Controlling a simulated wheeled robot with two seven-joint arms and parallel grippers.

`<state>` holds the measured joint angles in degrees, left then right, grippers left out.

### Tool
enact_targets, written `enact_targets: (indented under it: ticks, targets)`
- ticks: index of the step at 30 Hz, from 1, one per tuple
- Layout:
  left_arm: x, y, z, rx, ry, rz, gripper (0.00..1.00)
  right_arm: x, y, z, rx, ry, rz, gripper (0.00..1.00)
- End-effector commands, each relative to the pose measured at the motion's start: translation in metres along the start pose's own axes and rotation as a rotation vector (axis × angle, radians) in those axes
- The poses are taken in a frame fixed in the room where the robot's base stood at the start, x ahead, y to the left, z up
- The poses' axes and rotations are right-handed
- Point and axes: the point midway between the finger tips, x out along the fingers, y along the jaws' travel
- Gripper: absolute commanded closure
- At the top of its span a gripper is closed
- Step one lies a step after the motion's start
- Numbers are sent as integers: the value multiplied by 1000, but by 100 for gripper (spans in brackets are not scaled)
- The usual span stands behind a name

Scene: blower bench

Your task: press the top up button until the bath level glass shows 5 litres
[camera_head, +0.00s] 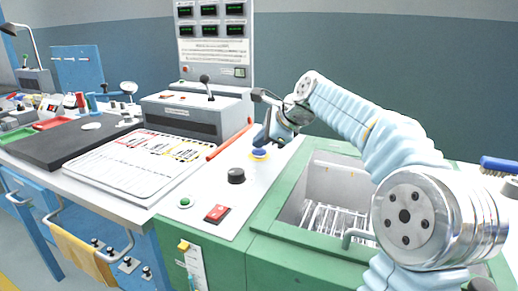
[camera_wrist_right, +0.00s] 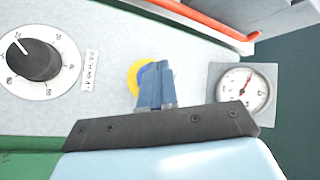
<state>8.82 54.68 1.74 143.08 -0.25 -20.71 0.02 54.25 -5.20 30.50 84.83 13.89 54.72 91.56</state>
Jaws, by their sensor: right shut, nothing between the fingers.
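A blue button with a yellow ring (camera_head: 259,154) sits on the white panel left of the green-sided bath (camera_head: 282,206). It also shows in the right wrist view (camera_wrist_right: 135,78), partly hidden behind my fingers. My right gripper (camera_head: 264,141) is shut and empty, its fingertips (camera_wrist_right: 154,72) pointing down over the button. I cannot tell whether they touch it. A narrow upright scale (camera_head: 196,266) on the green front below the panel looks like the level glass. Its reading is too small to make out. My left gripper is not in view.
A black knob (camera_head: 236,176), a green button (camera_head: 185,202) and a red switch (camera_head: 217,213) are on the same panel. A round gauge (camera_wrist_right: 243,90) stands close right of my fingers. An orange-red bar (camera_head: 229,142) lies along the panel's left side. A brush (camera_head: 499,165) is at far right.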

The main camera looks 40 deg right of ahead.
Motion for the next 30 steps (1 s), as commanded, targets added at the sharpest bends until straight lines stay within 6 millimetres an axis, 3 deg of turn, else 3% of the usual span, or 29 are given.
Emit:
enact_targets:
  ticks: [9,20,30]
  targets:
    - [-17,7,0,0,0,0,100,-11,-8,8,0,0,1,100]
    - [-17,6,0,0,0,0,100,-11,-8,8,0,0,0,100]
    - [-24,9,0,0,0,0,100,-31,-24,23,-1,-2,-2,100]
